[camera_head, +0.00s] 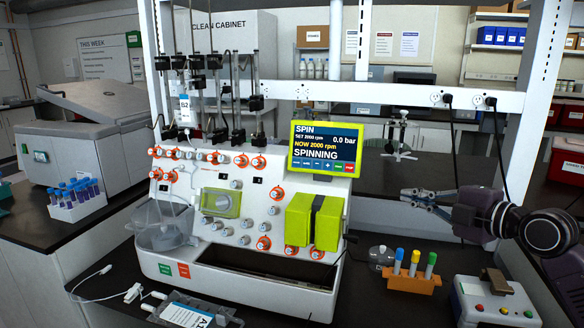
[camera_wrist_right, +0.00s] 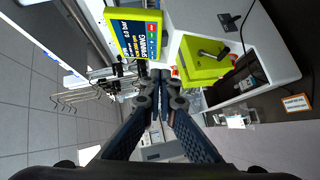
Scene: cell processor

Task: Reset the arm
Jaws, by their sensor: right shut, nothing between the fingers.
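My right arm comes in from the right in the head view, and its gripper (camera_head: 412,198) hangs in the air to the right of the cell processor (camera_head: 240,215). The gripper is shut and empty, and it touches nothing that I can see. In the right wrist view the fingers (camera_wrist_right: 163,78) are together, with nothing between them. The processor's yellow-framed screen (camera_head: 325,148) reads SPIN, NOW 2000 rpm, SPINNING, 0.0 bar. The screen also shows at the top of the wrist view (camera_wrist_right: 138,38). My left gripper is not in view.
Below the right gripper stand an orange rack (camera_head: 412,280) with three capped tubes and a white button box (camera_head: 495,302). A labelled bag (camera_head: 190,312) lies at the front. A blue-capped tube rack (camera_head: 77,207) and a centrifuge (camera_head: 85,150) are at left. White frame posts (camera_head: 536,110) stand behind my arm.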

